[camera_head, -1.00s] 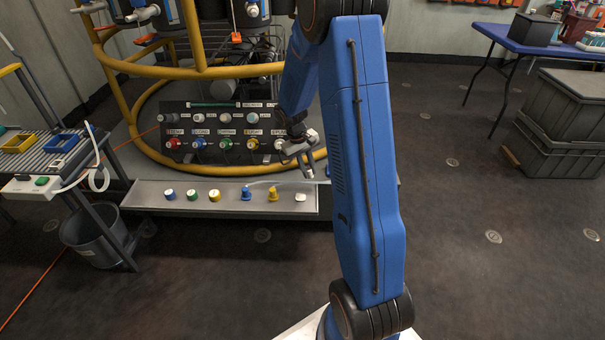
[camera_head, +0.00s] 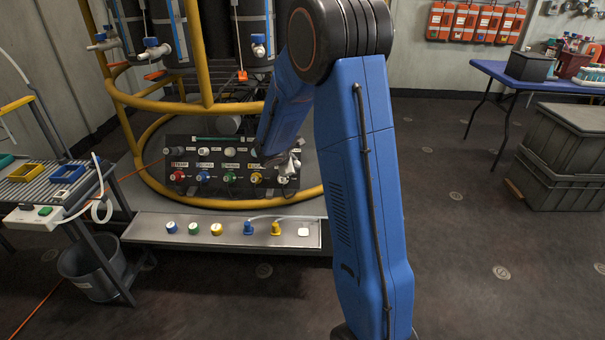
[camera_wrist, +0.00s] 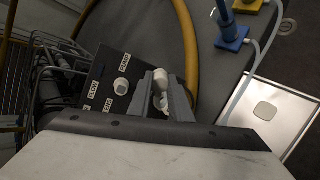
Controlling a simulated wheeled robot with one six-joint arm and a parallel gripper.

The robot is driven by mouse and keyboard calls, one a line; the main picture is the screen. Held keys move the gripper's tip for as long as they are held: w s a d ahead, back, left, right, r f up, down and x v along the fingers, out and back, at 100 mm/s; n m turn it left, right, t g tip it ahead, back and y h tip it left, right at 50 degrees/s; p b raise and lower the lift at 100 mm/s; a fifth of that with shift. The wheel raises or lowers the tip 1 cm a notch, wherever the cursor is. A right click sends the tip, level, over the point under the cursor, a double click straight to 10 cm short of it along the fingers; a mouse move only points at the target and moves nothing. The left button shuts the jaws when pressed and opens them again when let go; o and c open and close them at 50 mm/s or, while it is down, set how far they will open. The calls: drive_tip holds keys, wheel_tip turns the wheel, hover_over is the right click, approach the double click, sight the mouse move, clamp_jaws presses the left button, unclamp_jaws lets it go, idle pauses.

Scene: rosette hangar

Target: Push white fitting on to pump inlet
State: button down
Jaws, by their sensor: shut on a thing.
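My gripper (camera_wrist: 162,95) is shut on the white fitting (camera_wrist: 163,77), which shows pale between the grey jaws in the wrist view. In the head view, my gripper (camera_head: 288,163) is small and partly behind my arm, at the right end of the dark port panel (camera_head: 210,152). A white knob (camera_wrist: 121,88) on that panel sits left of the jaws in the wrist view, near a label reading PUMP. The jaws hide the panel behind them, so I cannot tell whether the fitting touches the pump inlet.
A metal shelf (camera_head: 150,227) in front of the panel carries coloured caps, a blue fitting (camera_head: 249,228), a yellow fitting (camera_head: 276,228) and a white square pad (camera_head: 303,232). A yellow tube frame (camera_head: 165,201) curves around the panel.

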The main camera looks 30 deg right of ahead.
drive_tip(key=w+a+r+n+t+y, duration=0.1)
drive_tip(key=w+a+r+n+t, duration=0.3)
drive_tip(key=shift+x, duration=3)
drive_tip(key=shift+w+d+f, duration=0.1)
drive_tip(key=shift+f, duration=0.25)
idle(0.3)
drive_tip(key=c, duration=1.5)
unclamp_jaws()
drive_tip(key=shift+c, duration=0.2)
drive_tip(key=v, duration=1.7)
drive_tip(key=shift+r, duration=0.3)
